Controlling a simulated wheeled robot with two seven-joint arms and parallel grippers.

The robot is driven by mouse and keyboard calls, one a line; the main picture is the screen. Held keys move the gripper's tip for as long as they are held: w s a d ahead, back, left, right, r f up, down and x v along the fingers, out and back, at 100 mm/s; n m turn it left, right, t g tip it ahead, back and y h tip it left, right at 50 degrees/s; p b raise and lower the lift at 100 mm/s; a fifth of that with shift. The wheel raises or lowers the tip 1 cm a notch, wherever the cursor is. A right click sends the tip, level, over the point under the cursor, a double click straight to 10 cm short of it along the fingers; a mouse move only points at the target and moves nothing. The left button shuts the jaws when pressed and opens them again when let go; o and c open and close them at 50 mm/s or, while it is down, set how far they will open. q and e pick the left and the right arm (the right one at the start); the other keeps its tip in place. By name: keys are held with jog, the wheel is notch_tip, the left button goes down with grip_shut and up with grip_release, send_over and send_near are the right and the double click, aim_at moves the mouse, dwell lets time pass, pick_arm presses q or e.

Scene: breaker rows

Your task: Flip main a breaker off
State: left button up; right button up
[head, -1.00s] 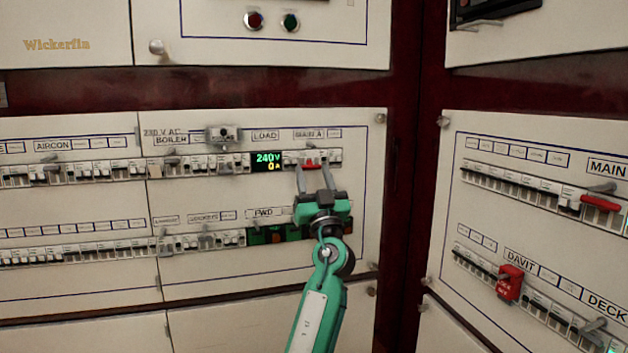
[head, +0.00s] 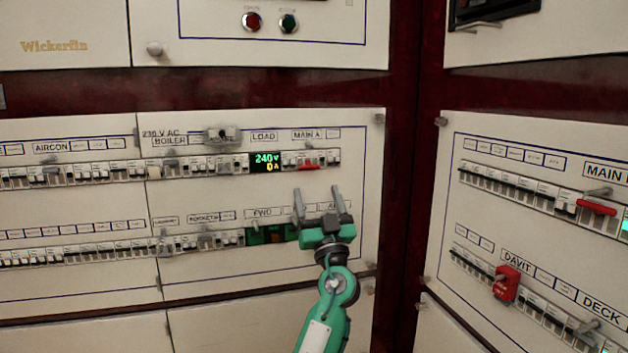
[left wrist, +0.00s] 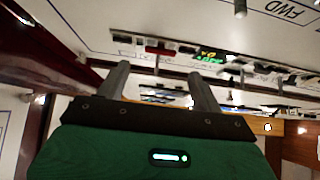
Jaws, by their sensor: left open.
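The main A breaker (head: 308,167), with a red handle, sits in the upper row under the MAIN A label, right of the lit 240V display (head: 265,162). Its red handle shows low on the breaker; its exact switch position is too small to tell. It also shows in the left wrist view (left wrist: 160,50), which is upside down. My left gripper (head: 318,193) is open and empty, its fingertips below the red handle and apart from it. Both fingers show in the left wrist view (left wrist: 158,76). My right gripper is not in view.
A lower breaker row with a green section (head: 270,235) lies partly behind my left gripper. On the right-hand panel are another red-handled breaker (head: 597,207) and a red block (head: 507,284). Small knobs stick out from the panels. A dark red corner post stands between the panels.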

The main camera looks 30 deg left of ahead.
pick_arm(q)
jog(key=p+v, duration=0.1)
jog(key=v, duration=0.7)
jog(key=shift+d+f, duration=0.1)
jog(key=shift+d, duration=0.05)
